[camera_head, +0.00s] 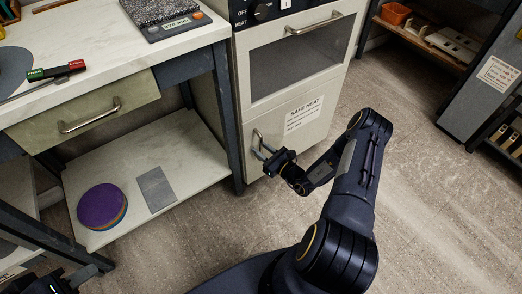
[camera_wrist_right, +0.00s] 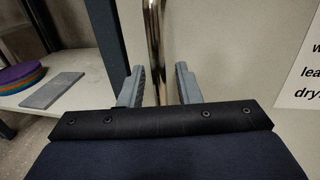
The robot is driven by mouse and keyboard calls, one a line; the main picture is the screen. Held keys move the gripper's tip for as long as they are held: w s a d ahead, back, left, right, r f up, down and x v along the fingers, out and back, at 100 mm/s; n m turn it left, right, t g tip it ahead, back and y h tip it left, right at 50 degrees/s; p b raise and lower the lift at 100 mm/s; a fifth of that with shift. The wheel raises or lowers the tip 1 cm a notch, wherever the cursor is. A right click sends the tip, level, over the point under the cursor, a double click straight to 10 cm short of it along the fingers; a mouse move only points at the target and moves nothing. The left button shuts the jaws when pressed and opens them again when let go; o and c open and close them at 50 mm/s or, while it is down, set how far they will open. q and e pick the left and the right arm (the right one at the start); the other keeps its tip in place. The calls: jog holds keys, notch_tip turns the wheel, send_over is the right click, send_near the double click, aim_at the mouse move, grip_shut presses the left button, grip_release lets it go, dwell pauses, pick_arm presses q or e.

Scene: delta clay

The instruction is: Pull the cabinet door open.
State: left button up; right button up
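The cream cabinet (camera_head: 290,75) stands at the centre back, with a shut lower door (camera_head: 292,140) bearing a "SAFE HEAT" label. A slim metal handle (camera_head: 257,136) is at the door's left side. My right gripper (camera_head: 264,151) is at this handle. In the right wrist view the upright handle bar (camera_wrist_right: 154,35) runs between the two grey fingers of the right gripper (camera_wrist_right: 158,77). Gaps show on both sides of the bar, so the fingers are open around it. My left gripper (camera_head: 66,280) is partly in view at the bottom left; its fingers are unclear.
A workbench (camera_head: 195,38) with a drawer (camera_head: 85,112) and lower shelf (camera_head: 180,137) stands left of the cabinet. Its dark leg (camera_head: 228,130) is close to the handle side. Shelving (camera_head: 425,48) stands at the right. The floor (camera_head: 420,200) before the cabinet's right side is clear.

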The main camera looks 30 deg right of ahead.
jog(key=shift+w+a, duration=0.1)
jog(key=shift+w, duration=0.15)
grip_shut()
jog(key=shift+s, duration=0.15)
